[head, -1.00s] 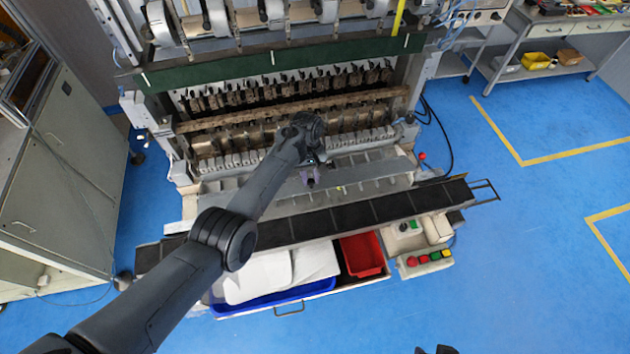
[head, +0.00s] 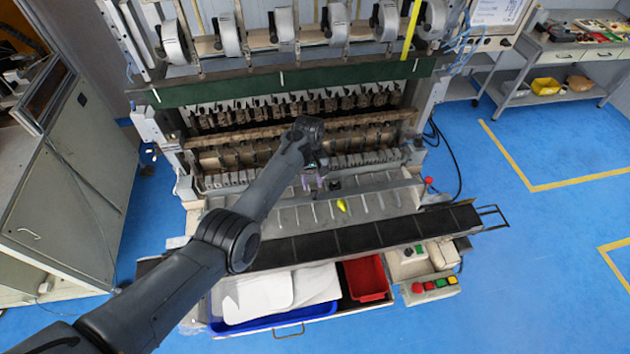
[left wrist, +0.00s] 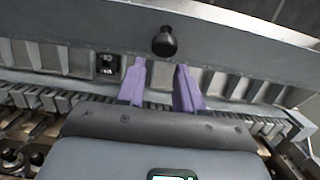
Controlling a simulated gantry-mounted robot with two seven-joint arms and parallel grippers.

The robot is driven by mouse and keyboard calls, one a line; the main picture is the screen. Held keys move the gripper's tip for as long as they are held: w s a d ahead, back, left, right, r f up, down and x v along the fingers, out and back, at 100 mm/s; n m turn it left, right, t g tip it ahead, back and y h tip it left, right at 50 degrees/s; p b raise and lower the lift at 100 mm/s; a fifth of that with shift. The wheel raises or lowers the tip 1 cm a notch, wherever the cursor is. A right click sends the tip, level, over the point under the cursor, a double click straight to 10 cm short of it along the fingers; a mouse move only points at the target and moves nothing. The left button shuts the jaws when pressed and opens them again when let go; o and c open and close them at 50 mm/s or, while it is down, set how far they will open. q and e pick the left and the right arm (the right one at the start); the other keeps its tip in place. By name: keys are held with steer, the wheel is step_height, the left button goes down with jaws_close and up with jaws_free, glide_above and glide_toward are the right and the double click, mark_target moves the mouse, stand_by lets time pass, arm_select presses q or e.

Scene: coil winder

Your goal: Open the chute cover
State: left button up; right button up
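The chute cover (head: 385,187) looks to be the long grey bar across the top of the slatted metal chute (head: 290,217), at the front of the machine. In the left wrist view the grey panel (left wrist: 70,58) crosses the top and carries a round black knob (left wrist: 164,42). My left gripper (head: 312,184) is over the chute's upper edge, beside the knob. Its two purple fingers (left wrist: 160,70) are apart, with the knob showing just beyond their tips and nothing visibly held. Contact with the knob cannot be told. My right gripper is not in view.
A yellow item (head: 342,204) lies on the chute. Below run a black conveyor belt (head: 375,233), a blue tray (head: 250,326) of white sheets, a red bin (head: 366,279) and a button box (head: 430,289). A cabinet (head: 60,210) stands left; floor at right is clear.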

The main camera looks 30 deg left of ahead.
arm_select(q)
steer(key=shift+o, duration=1.2)
steer(key=shift+s, duration=0.1)
step_height(320, 180, up, 11)
steer(key=w+a+b, duration=0.1)
steer(key=shift+w+f, duration=0.15)
steer(key=shift+w, duration=0.05)
